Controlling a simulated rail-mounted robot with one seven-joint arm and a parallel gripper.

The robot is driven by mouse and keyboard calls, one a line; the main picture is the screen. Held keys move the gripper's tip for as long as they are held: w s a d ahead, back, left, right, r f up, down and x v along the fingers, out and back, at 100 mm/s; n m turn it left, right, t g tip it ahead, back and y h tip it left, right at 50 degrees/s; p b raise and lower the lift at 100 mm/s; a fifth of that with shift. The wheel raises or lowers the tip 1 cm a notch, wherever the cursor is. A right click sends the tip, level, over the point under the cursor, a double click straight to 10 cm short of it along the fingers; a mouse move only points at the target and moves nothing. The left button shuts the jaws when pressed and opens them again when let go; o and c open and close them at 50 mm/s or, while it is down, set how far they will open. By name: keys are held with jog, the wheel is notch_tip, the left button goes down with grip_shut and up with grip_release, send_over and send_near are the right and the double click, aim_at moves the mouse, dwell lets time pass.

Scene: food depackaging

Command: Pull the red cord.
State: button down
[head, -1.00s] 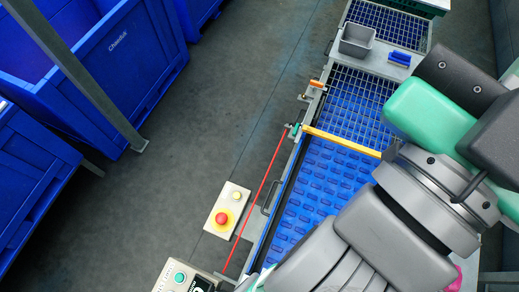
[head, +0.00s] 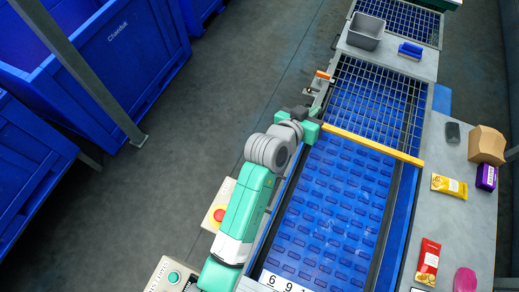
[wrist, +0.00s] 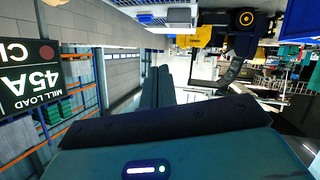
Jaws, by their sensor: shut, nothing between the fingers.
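The red cord does not show in the head view now; my arm covers the line along the conveyor's left side where it ran a second ago. My gripper is at the far end of my arm, around the dark parts near the conveyor's left edge (head: 296,113), small and partly hidden. In the wrist view my gripper's two dark fingers (wrist: 158,72) lie together, shut, with nothing seen between them. No cord shows in the wrist view. I cannot tell whether the gripper touches the cord.
The blue conveyor (head: 335,205) has a yellow bar (head: 373,145) across it. A red stop button (head: 219,215) sits left of my arm. Food packs, including a red one (head: 428,262) and a yellow one (head: 449,186), lie on the right-hand table. Blue bins (head: 110,75) stand at left.

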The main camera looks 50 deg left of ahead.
jog(key=s+a+f+n+g+b, duration=0.1)
jog(key=s+f, duration=0.4)
jog(key=f, duration=0.6)
jog(key=s+a+f+n+g+b, duration=0.1)
jog(key=s+f, duration=0.4)
jog(key=f, duration=0.6)
jog(key=s+a+f+n+g+h+b, duration=0.1)
jog(key=s+f, duration=0.5)
jog(key=f, duration=0.6)
jog(key=shift+a+n+g, duration=0.5)
jog(key=shift+n+g, duration=0.3)
jog(key=shift+n, duration=0.3)
notch_tip(320, 180, down, 9)
jog(key=b, duration=0.8)
jog(key=shift+r, duration=0.2)
jog(key=shift+f+b, duration=0.45)
jog(key=shift+b, duration=0.1)
